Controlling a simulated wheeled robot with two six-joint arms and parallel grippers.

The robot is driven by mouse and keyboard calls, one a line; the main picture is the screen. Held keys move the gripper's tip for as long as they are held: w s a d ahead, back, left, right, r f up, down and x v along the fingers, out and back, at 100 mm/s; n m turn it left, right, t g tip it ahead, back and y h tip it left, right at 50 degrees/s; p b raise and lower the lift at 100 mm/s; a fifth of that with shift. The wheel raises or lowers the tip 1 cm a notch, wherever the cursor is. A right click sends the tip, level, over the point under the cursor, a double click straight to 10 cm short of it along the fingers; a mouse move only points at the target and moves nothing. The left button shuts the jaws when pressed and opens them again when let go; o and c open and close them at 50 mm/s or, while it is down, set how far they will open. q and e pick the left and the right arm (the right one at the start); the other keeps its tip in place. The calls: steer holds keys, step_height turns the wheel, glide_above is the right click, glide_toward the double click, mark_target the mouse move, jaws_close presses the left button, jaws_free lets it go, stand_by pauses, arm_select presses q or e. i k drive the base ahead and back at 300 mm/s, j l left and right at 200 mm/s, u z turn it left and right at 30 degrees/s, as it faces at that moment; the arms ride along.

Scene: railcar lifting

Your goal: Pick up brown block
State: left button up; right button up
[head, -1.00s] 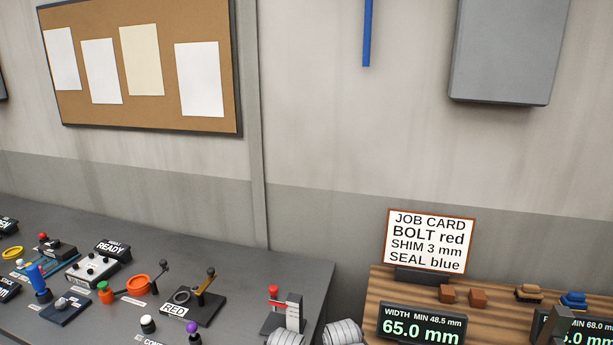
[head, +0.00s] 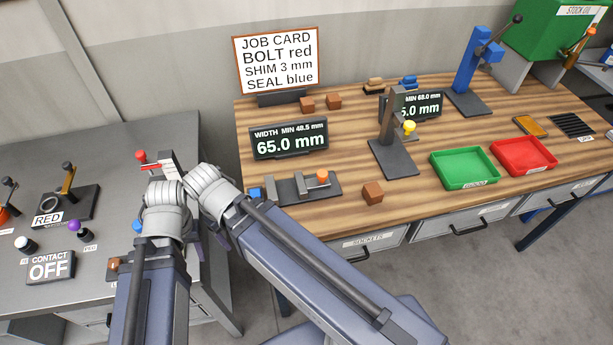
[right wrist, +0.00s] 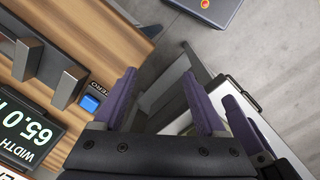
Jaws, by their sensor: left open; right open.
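A brown block (head: 372,192) stands alone near the front edge of the wooden bench in the head view, right of the gauge with the orange knob. Two more brown blocks (head: 307,104) lie at the back below the job card. My left gripper (head: 194,238) shows only in part between my arm links, left of the wooden bench, well away from the block. No brown block shows in the wrist view.
The wooden bench (head: 217,0) is not clear: a gauge (head: 308,189) and a black-based stand (head: 394,158) flank the front block. Green (head: 465,168) and red (head: 524,156) trays lie further right. A grey control table (head: 100,150) stands at left.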

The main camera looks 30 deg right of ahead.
mark_target(373, 193)
steer(key=k+l+z, duration=0.1)
steer(key=z, duration=1.4)
